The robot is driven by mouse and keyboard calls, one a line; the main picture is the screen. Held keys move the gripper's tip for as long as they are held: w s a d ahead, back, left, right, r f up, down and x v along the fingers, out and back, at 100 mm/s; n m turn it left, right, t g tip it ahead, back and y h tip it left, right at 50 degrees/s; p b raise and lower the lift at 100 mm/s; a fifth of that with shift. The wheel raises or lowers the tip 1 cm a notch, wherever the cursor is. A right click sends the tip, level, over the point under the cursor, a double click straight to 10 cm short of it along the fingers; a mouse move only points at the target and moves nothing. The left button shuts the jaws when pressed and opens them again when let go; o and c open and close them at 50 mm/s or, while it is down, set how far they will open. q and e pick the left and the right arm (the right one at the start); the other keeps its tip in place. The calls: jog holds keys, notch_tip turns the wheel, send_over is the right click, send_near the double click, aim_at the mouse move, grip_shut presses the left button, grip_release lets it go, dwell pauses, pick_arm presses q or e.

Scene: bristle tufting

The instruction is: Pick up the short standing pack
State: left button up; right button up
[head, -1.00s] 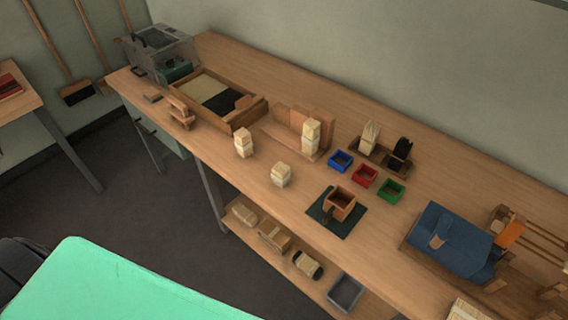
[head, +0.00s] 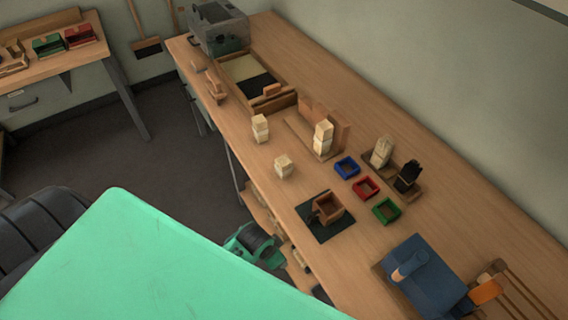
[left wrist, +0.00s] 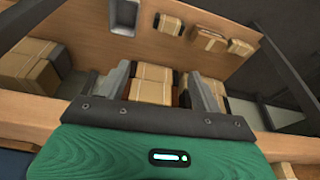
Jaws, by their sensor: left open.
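The shortest standing pack (head: 284,166) is nearest the front edge, alone on bare wood. A taller pack (head: 260,128) stands behind it to the left, and another tall one (head: 322,137) stands by a wooden fixture. My left gripper's green and dark body (head: 254,245) is low beside the bench front, below the short pack and apart from it; its fingertips are hidden there. In the left wrist view my left gripper (left wrist: 158,84) is open and empty, with shelf packs beyond its fingers. My right gripper is not in view.
Banded packs (left wrist: 152,78) lie on the lower shelf. Blue (head: 347,167), red (head: 366,187) and green (head: 386,210) trays and a wooden box (head: 328,208) on a dark mat (head: 312,226) stand right of the short pack. The bench edge lies between gripper and pack.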

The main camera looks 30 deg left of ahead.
pick_arm(q)
jog(key=w+d+r+m+h+p, duration=0.1)
jog(key=d+r+m, duration=0.15)
jog(key=r, duration=0.65)
jog(key=w+d+r+m+h+p, duration=0.1)
jog(key=w+d+r+m, duration=0.15)
jog(key=r, duration=0.55)
jog(key=m+g+y, duration=0.3)
jog(key=m, duration=1)
send_near(284, 160)
jog(key=f, duration=0.2)
jog(key=f+p, duration=0.1)
jog(key=f, duration=0.2)
jog(key=shift+s+d+f, duration=0.1)
jog(key=shift+s+f, duration=0.2)
jog(key=shift+f, duration=0.6)
jog(key=shift+w+f+p, duration=0.1)
jog(key=shift+f+p, duration=0.45)
jog(key=shift+p, duration=0.1)
jog(key=f+p, duration=0.1)
jog(key=f, duration=0.2)
jog(key=shift+w+f, duration=0.1)
jog(key=shift+w, duration=0.1)
jog(key=shift+f, duration=0.45)
jog(key=c, duration=1.1)
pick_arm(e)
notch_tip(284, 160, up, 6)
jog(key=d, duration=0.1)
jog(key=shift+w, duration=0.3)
